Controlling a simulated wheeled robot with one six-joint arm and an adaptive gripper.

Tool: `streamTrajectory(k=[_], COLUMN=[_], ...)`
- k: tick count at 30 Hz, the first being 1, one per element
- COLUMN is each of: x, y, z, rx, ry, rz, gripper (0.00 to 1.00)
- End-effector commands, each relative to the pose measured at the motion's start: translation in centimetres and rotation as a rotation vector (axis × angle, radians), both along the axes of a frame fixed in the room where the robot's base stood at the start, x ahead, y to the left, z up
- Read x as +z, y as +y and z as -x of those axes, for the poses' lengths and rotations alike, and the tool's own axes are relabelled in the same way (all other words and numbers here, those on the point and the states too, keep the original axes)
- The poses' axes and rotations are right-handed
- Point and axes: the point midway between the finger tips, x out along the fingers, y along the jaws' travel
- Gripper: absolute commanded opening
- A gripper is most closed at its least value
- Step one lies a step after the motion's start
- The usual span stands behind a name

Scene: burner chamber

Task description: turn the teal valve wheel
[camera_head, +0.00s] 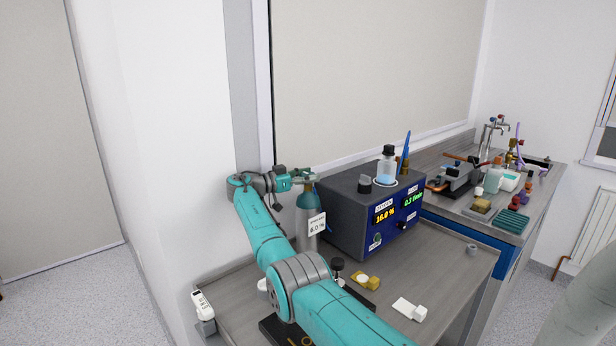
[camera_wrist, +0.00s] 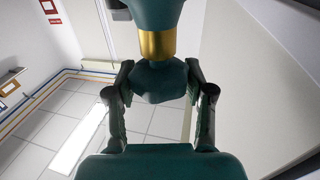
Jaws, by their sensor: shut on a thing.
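The teal valve wheel (camera_wrist: 158,84) is in the middle of the wrist view, below a gold collar (camera_wrist: 158,44) on a teal cylinder top. My gripper (camera_wrist: 160,76) is shut on the wheel, with one finger on each side of it. In the head view my gripper (camera_head: 304,177) is at the top of a gas cylinder (camera_head: 305,228) with a teal shoulder, grey body and white "6.0 %" tag. The wheel cannot be made out there; the gripper hides it.
A dark control box (camera_head: 347,225) with lit readouts stands close right of the cylinder, with a bottle (camera_head: 387,166) on top. A wall is close behind and left.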

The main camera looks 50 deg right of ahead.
Motion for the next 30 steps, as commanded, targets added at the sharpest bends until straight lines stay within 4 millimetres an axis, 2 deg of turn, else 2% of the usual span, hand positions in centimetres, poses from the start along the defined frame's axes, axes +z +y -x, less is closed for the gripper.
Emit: streamTrajectory(k=[11, 12, 14, 25, 30], x=[-0.3, -0.3, -0.3, -0.1, -0.1], y=[0.0, 0.0, 0.0, 0.2, 1.7], z=[0.1, 0.1, 0.1, -0.1, -1.0], rx=[-0.003, -0.003, -0.003, -0.001, 0.002], ry=[0.001, 0.001, 0.002, 0.000, 0.000], rz=[-0.004, -0.004, -0.003, -0.001, -0.001], gripper=[0.18, 0.63, 0.78, 0.79, 0.79])
